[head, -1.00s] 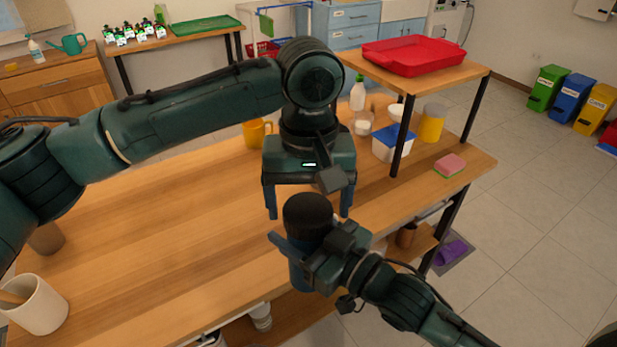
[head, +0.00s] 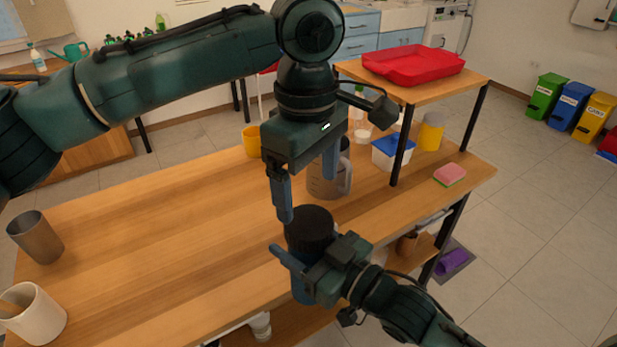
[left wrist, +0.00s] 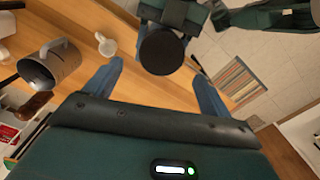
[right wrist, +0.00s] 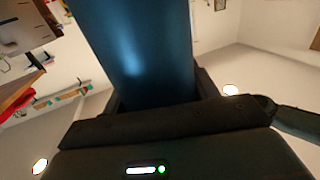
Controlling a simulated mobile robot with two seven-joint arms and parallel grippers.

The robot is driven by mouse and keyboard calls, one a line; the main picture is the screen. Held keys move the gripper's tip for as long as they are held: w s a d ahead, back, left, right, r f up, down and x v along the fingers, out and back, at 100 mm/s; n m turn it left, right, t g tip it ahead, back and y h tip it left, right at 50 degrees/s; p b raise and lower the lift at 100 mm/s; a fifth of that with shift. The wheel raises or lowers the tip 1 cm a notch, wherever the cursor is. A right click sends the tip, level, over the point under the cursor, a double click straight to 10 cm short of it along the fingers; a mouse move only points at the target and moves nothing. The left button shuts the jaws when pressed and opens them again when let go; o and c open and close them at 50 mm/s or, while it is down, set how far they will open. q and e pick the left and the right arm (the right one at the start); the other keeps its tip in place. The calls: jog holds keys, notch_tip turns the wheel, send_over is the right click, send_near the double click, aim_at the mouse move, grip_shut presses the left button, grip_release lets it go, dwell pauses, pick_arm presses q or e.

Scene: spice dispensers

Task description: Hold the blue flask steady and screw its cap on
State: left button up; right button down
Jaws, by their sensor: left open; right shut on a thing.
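The blue flask (head: 303,290) is upright in my right gripper (head: 306,268), in front of the table's near edge. In the right wrist view the flask (right wrist: 140,50) fills the space between the fingers, which are shut on its body. The black cap (head: 310,226) sits on top of the flask; I cannot tell how tightly. My left gripper (head: 308,194) is open and empty, pointing down just above and behind the cap. In the left wrist view the cap (left wrist: 162,52) shows between and beyond the two spread fingers, apart from them.
A grey pitcher (head: 341,186) stands on the wooden table (head: 170,230) behind my left gripper. A yellow mug (head: 251,140), a blue-lidded tub (head: 392,152) and a sponge (head: 449,174) stand farther back. A cup (head: 36,238) and a white crock (head: 32,314) are at left. The table's middle is clear.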

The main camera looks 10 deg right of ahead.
aim_at(310, 218)
pick_arm(q)
jog(key=shift+f, duration=3.95)
jog(key=shift+c, duration=0.3)
jog(key=c, duration=0.9)
jog(key=m, duration=0.6)
jog(key=shift+d, duration=0.15)
jog(key=shift+c, duration=0.2)
jog(key=o, duration=1.1)
jog(key=shift+r, duration=0.1)
